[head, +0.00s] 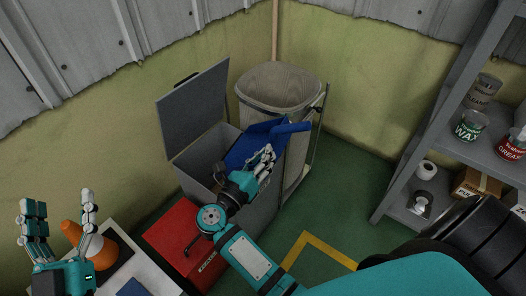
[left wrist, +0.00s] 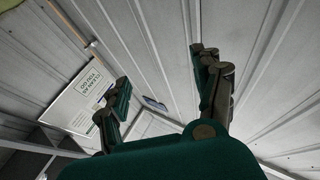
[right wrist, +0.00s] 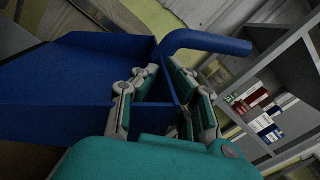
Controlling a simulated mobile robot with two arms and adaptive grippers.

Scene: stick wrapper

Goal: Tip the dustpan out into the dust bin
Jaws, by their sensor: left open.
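The blue dustpan (head: 246,147) is over the right part of the opening of the grey dust bin (head: 195,172), whose lid (head: 195,105) stands open. The dustpan looks tilted, and its handle (head: 293,129) points right. My right gripper (head: 264,158) is at the dustpan; in the right wrist view its fingers (right wrist: 166,100) sit around the pan's wall near the handle and look closed on it. No debris can be made out in the dustpan (right wrist: 75,75), and the bin's inside is mostly hidden. My left gripper (head: 58,222) is open and empty at the lower left, fingers up.
A red box (head: 183,240) is in front of the dust bin. An orange object (head: 72,233) is behind my left gripper. A shelf (head: 470,147) with cans stands right; green floor (head: 340,200) lies between.

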